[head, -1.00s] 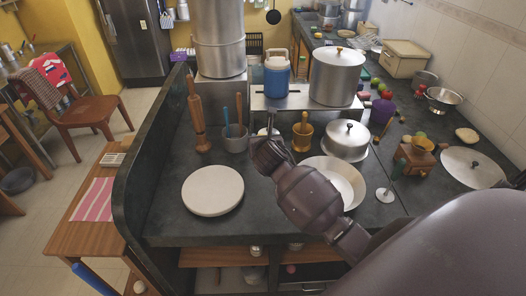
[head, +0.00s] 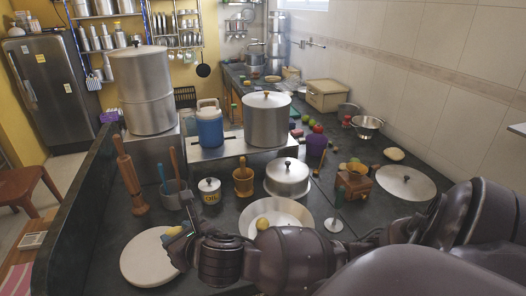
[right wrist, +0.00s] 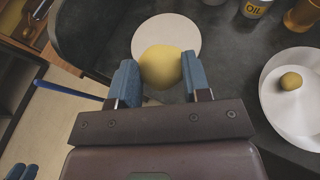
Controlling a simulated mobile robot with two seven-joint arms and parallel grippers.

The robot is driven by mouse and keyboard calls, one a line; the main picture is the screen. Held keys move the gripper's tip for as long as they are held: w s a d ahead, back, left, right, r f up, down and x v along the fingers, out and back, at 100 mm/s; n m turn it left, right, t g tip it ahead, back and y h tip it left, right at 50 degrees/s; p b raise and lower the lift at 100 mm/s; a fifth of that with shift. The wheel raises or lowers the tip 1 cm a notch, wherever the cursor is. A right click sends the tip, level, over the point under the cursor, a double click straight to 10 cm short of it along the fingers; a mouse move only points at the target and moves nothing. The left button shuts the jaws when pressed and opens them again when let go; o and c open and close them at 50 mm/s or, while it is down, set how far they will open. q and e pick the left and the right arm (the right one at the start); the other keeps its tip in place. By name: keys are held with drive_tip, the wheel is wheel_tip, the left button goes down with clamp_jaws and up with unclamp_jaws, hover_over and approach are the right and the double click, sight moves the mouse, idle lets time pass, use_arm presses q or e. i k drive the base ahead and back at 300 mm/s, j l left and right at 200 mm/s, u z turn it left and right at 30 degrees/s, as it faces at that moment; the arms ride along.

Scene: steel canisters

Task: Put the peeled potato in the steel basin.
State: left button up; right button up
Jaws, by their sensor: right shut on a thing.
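The peeled potato (right wrist: 161,66), yellow and rounded, is between the blue fingers of my right gripper (right wrist: 158,78), which is shut on it. In the head view my right gripper (head: 178,238) is above the edge of a pale round board, left of the basin, and only a bit of yellow shows there. The steel basin (head: 292,212), wide and shallow, stands on the dark counter with another yellowish potato (head: 262,223) in it. My arm hides its front. Two blue tips, seemingly my left gripper (right wrist: 22,172), show at the wrist view's lower left corner; their opening is unclear.
The pale round board (head: 146,262) lies left of the basin. Behind stand an oil tin (head: 209,193), a brass mortar (head: 243,181) and a lidded pot (head: 287,178). A small white stand (head: 333,224) is right of the basin. A raised ledge (head: 62,215) edges the counter's left.

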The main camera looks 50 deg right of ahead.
sight(283, 222)
drive_tip(key=i+l+z, duration=0.1)
drive_tip(key=z, duration=0.25)
drive_tip(key=i+l+z, duration=0.1)
drive_tip(key=l+z, duration=0.25)
drive_tip(key=i+z, duration=0.1)
drive_tip(key=z, duration=0.25)
